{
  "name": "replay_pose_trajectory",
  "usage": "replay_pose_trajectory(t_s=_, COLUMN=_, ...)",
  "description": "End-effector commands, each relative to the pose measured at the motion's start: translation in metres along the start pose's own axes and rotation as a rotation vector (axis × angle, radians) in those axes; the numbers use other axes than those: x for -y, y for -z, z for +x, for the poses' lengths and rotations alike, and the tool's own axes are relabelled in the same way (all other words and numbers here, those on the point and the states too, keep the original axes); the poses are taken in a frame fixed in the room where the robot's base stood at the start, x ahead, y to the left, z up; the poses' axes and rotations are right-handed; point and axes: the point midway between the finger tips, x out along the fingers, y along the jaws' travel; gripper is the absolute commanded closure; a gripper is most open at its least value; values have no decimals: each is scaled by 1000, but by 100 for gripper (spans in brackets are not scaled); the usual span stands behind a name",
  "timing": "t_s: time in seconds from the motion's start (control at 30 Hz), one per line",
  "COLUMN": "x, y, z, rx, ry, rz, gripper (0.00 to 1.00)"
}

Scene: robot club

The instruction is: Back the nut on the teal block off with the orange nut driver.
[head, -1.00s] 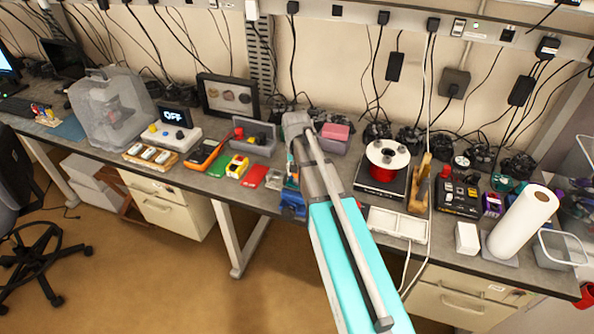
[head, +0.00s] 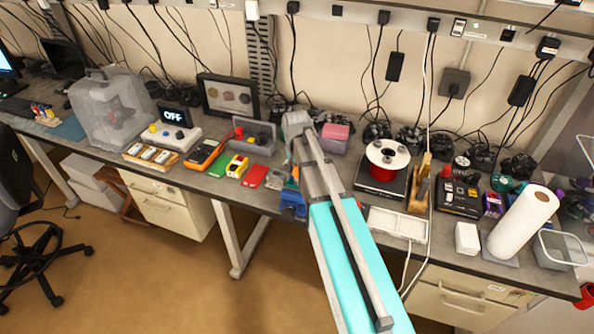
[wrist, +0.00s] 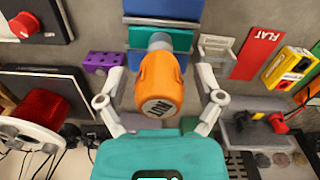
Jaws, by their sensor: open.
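The orange nut driver (wrist: 160,84), marked NUT on its end, stands between the two fingers of my gripper (wrist: 160,92) in the wrist view. The fingers are spread, with a gap on each side of the handle. The driver's grey metal end (wrist: 160,41) points at the teal block (wrist: 178,42). The nut itself is hidden behind the driver, so I cannot tell how it is seated. A blue vise (wrist: 163,8) is beside the teal block; it also shows in the head view (head: 292,201). My arm mostly hides the gripper and driver in the head view.
A purple block (wrist: 103,62) and a small grey holder (wrist: 216,46) flank the teal block. A red FLAT card (wrist: 259,50) lies to the right. A spool of red filament (head: 384,168) and a white tray (head: 397,224) stand right of my arm on the crowded bench.

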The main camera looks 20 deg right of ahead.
Motion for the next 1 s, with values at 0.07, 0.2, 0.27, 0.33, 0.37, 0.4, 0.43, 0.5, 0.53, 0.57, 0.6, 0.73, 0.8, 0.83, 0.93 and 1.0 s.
replay_pose_trajectory(t_s=0.07, x=0, y=0, z=0, rx=1, ry=0, rz=62, gripper=14)
replay_pose_trajectory(t_s=0.2, x=0, y=0, z=0, rx=3, ry=0, rz=173, gripper=14)
replay_pose_trajectory(t_s=0.27, x=0, y=0, z=0, rx=3, ry=0, rz=221, gripper=14)
replay_pose_trajectory(t_s=0.33, x=0, y=0, z=0, rx=4, ry=0, rz=276, gripper=14)
replay_pose_trajectory(t_s=0.37, x=0, y=0, z=0, rx=4, ry=0, rz=300, gripper=14)
replay_pose_trajectory(t_s=0.4, x=0, y=0, z=0, rx=5, ry=0, rz=331, gripper=14)
replay_pose_trajectory(t_s=0.43, x=0, y=0, z=0, rx=5, ry=0, rz=355, gripper=14)
replay_pose_trajectory(t_s=0.5, x=0, y=0, z=0, rx=6, ry=0, rz=411, gripper=14)
replay_pose_trajectory(t_s=0.53, x=0, y=0, z=0, rx=6, ry=0, rz=435, gripper=14)
replay_pose_trajectory(t_s=0.57, x=0, y=0, z=0, rx=6, ry=0, rz=458, gripper=14)
replay_pose_trajectory(t_s=0.6, x=0, y=0, z=0, rx=7, ry=0, rz=490, gripper=14)
replay_pose_trajectory(t_s=0.73, x=0, y=0, z=0, rx=8, ry=0, rz=593, gripper=14)
replay_pose_trajectory(t_s=0.8, x=0, y=0, z=0, rx=9, ry=0, rz=648, gripper=14)
replay_pose_trajectory(t_s=0.83, x=0, y=0, z=0, rx=9, ry=0, rz=671, gripper=14)
replay_pose_trajectory(t_s=0.93, x=0, y=0, z=0, rx=10, ry=0, rz=751, gripper=14)
replay_pose_trajectory(t_s=1.0, x=0, y=0, z=0, rx=11, ry=0, rz=805, gripper=14)
